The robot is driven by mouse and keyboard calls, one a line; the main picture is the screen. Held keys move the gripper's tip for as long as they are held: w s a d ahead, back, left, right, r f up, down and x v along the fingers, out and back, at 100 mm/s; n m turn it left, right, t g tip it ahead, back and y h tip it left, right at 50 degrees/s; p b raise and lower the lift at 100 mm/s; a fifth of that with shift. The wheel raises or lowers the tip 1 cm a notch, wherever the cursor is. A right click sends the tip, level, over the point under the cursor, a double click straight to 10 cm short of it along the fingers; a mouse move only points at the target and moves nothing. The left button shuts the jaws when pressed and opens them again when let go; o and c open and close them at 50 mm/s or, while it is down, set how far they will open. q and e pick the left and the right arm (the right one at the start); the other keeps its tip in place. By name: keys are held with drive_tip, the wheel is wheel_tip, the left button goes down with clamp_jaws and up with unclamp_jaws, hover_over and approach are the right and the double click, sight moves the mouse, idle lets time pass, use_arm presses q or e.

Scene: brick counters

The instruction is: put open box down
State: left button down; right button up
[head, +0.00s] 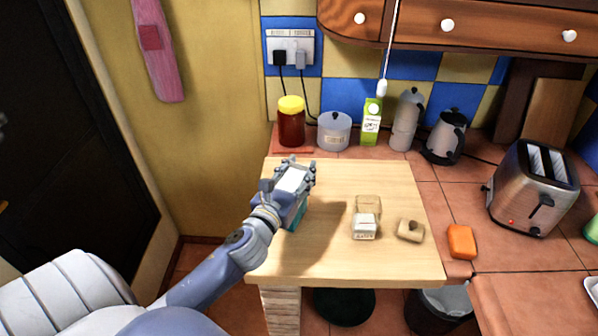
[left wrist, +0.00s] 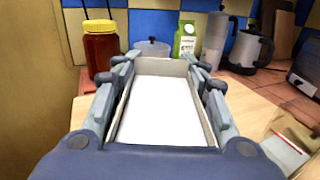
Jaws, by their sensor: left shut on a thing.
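The open box shows a white inside (head: 292,179) and a teal side (head: 297,216) in the head view. In the left wrist view the open box (left wrist: 158,112) fills the middle, its open top facing the camera. My left gripper (head: 290,176) is shut on the box, with a finger along each long side, as the left wrist view also shows (left wrist: 160,66). The box is at the left part of the wooden counter top (head: 390,262). A shadow lies beside it; I cannot tell whether its bottom touches the wood. My right gripper is not in view.
An orange block (head: 461,241) and a toaster (head: 535,190) stand further right. A jar (head: 291,124), pot (head: 334,132), carton (head: 371,124) and kettle (head: 444,138) line the back. The front wood is clear.

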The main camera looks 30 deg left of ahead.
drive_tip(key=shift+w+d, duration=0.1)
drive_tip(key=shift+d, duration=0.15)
use_arm(q)
drive_tip(key=c, duration=1.4)
unclamp_jaws()
drive_tip(key=shift+f, duration=0.15)
drive_tip(key=o, duration=0.4)
drive_tip(key=shift+o, duration=0.2)
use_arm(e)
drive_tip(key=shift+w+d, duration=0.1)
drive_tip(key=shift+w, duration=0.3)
